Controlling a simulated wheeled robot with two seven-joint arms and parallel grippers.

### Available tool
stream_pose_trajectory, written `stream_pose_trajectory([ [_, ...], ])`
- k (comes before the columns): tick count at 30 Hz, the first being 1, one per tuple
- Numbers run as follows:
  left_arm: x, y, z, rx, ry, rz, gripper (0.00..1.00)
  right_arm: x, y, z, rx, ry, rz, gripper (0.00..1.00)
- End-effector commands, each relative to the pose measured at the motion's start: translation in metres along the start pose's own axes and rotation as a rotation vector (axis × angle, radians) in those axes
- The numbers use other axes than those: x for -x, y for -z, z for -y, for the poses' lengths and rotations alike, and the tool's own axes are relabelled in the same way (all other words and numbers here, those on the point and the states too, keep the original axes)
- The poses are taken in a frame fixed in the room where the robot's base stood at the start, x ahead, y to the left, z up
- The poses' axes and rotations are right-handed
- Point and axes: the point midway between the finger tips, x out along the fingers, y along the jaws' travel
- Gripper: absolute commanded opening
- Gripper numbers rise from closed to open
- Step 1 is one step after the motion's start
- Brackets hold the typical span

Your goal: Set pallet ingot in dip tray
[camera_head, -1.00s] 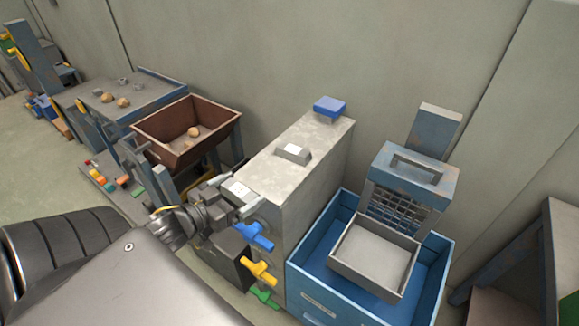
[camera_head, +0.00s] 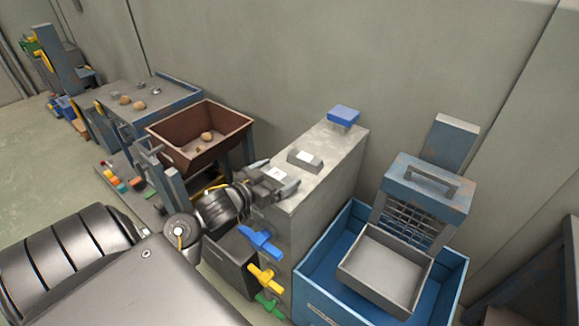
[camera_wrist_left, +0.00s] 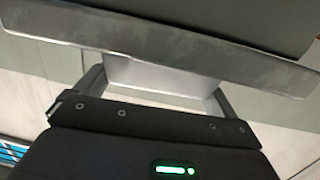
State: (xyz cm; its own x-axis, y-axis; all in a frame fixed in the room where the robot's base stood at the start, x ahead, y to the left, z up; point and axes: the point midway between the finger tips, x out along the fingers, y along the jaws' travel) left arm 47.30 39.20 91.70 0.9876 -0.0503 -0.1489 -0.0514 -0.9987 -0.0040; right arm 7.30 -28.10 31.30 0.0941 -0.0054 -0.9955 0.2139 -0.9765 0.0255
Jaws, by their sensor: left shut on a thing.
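My left gripper (camera_head: 280,180) is shut on a small grey ingot with a white top (camera_head: 276,173). It holds the ingot at the near left edge of the tall grey cabinet's top; whether they touch is unclear. In the left wrist view the pale ingot (camera_wrist_left: 160,75) sits between the two fingers, partly hidden by a broad grey slab above it. A second, similar ingot (camera_head: 305,160) lies on the cabinet top. A shallow grey tray (camera_head: 345,268), which may be the dip tray, sits in a blue bin (camera_head: 452,280) at the right. My right gripper is not in view.
The grey cabinet (camera_head: 325,195) carries a blue block (camera_head: 343,115) and has blue, yellow and green handles on its front. A brown hopper (camera_head: 185,140) with round lumps stands left of it. A blue-grey caged unit (camera_head: 428,185) rises behind the tray.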

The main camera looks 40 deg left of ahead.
Motion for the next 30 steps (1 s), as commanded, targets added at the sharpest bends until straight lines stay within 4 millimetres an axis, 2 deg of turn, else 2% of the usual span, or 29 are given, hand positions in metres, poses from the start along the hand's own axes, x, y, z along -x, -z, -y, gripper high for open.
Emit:
stream_pose_trajectory([
  [3, -0.011, 0.002, 0.000, 0.001, 0.000, -0.002, 0.55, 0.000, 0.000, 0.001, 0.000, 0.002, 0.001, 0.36],
  [10, -0.018, 0.004, 0.000, 0.002, 0.000, -0.004, 0.55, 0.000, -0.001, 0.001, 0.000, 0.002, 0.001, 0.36],
  [17, -0.052, 0.009, 0.000, 0.004, 0.000, -0.003, 0.55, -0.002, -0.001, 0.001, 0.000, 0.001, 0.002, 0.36],
  [29, -0.053, 0.001, 0.000, 0.000, 0.000, -0.001, 0.54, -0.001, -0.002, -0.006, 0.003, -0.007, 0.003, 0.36],
  [30, -0.053, 0.001, 0.000, 0.001, 0.000, 0.002, 1.00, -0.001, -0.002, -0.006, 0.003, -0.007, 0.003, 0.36],
])
